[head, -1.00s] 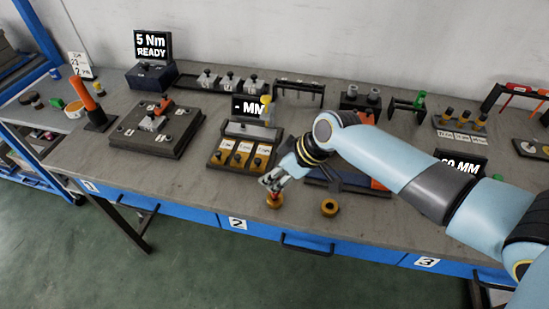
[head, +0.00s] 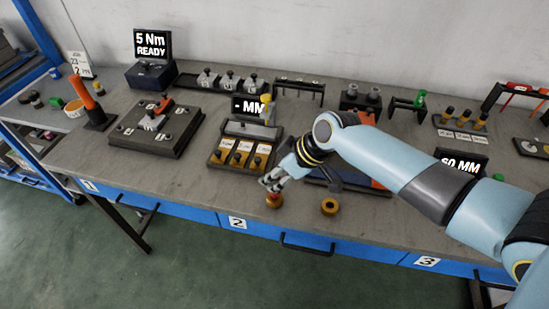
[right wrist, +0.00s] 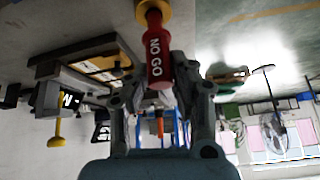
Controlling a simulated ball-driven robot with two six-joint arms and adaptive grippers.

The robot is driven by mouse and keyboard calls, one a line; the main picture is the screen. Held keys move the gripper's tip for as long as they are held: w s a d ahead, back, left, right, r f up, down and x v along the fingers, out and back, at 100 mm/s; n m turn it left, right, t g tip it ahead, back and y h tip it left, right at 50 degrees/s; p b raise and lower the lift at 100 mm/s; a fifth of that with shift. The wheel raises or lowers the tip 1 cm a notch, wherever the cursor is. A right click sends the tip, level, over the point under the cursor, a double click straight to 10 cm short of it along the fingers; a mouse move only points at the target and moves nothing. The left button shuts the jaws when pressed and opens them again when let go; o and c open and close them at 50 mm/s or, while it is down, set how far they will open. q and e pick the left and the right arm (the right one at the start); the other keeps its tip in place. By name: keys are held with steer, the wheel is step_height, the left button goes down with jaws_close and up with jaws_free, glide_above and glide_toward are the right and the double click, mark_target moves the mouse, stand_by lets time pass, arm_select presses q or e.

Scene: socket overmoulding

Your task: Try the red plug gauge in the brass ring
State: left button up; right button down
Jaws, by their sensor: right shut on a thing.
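My right gripper (head: 272,184) is low over the front of the bench, pointing down. It is shut on the red plug gauge, marked NO GO, whose red handle (right wrist: 158,55) shows between the fingers in the right wrist view. The gauge's far end meets a brass ring (head: 274,201), which also shows at the top edge of the right wrist view (right wrist: 150,8). I cannot tell how deep the gauge's end sits in the ring. A second brass ring (head: 329,207) lies to the right, apart from the gripper. My left gripper is out of view.
A gauge stand with yellow panels (head: 241,153) stands behind and left of the gripper. A dark block fixture (head: 155,130) is further left. A 60 MM display (head: 461,165) stands to the right, beyond my arm. The front strip left of the ring is clear.

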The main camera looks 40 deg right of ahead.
steer(key=shift+r, duration=0.2)
steer(key=shift+r+p, duration=0.25)
steer(key=shift+p, duration=0.2)
steer(key=shift+r, duration=0.15)
steer(key=shift+r, duration=2.35)
